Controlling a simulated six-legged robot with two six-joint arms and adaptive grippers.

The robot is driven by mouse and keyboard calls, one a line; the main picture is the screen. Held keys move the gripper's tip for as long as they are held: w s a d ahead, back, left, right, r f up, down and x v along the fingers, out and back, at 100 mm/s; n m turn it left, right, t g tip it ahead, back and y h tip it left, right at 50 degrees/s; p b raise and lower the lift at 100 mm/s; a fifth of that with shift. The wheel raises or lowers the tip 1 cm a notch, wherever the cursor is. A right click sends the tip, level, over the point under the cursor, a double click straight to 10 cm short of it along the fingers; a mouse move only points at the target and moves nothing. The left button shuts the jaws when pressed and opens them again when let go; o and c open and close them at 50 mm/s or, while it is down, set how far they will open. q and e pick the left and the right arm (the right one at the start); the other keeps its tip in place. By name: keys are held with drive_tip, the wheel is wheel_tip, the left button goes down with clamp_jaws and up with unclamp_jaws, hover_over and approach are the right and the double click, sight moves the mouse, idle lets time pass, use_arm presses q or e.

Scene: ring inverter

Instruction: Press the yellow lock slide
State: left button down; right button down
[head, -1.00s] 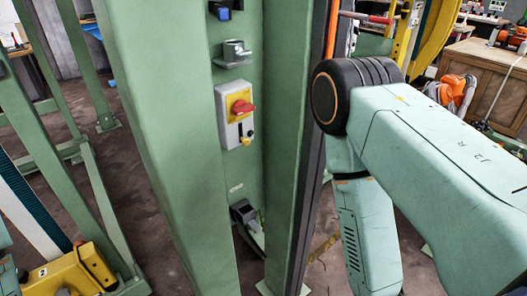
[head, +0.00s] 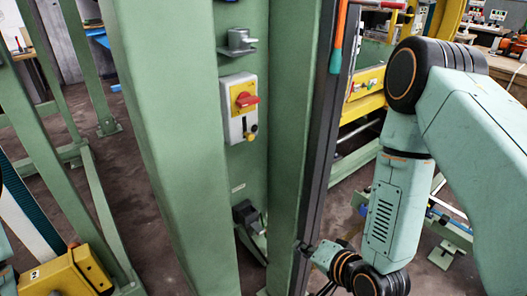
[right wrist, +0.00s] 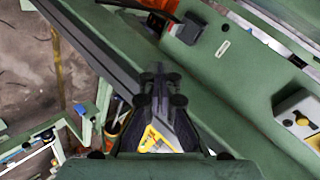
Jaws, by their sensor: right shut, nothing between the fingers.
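The yellow lock slide (head: 250,137) is a small yellow piece low on a grey switch box with a red rotary handle on a yellow plate. The box is fixed inside the green column. In the right wrist view the box (right wrist: 295,108) is at the right edge, with the slide's yellow knob (right wrist: 303,121) partly in sight. My right gripper (right wrist: 158,75) is shut and empty, in front of the green column and apart from the box. My left gripper is not in view.
The green column (head: 160,150) has a projecting flange on each side of the switch box. A grey bracket (head: 238,42) sits above the box and a dark fitting (head: 247,214) below it. A dark rail (head: 325,130) runs along the column's right edge.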

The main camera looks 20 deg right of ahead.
sight(248, 136)
drive_tip(key=w+r+m+t+y, duration=0.1)
drive_tip(key=w+r+m+t, duration=0.1)
drive_tip(key=r+m+t, duration=0.2)
drive_tip(key=w+r+m+t+y, duration=0.1)
drive_tip(key=w+r+m+t, duration=0.2)
drive_tip(key=r+m, duration=0.6)
wheel_tip(248, 136, up, 2)
drive_tip(key=shift+w+d+r+m+t, duration=0.1)
drive_tip(key=shift+w+d+m+t, duration=0.2)
drive_tip(key=shift+t, duration=0.6)
drive_tip(key=w+a+r+b, duration=0.1)
drive_tip(key=w+a+r, duration=0.3)
drive_tip(key=w, duration=0.5)
drive_tip(key=shift+w+a+r, duration=0.15)
drive_tip(key=shift+a, duration=0.5)
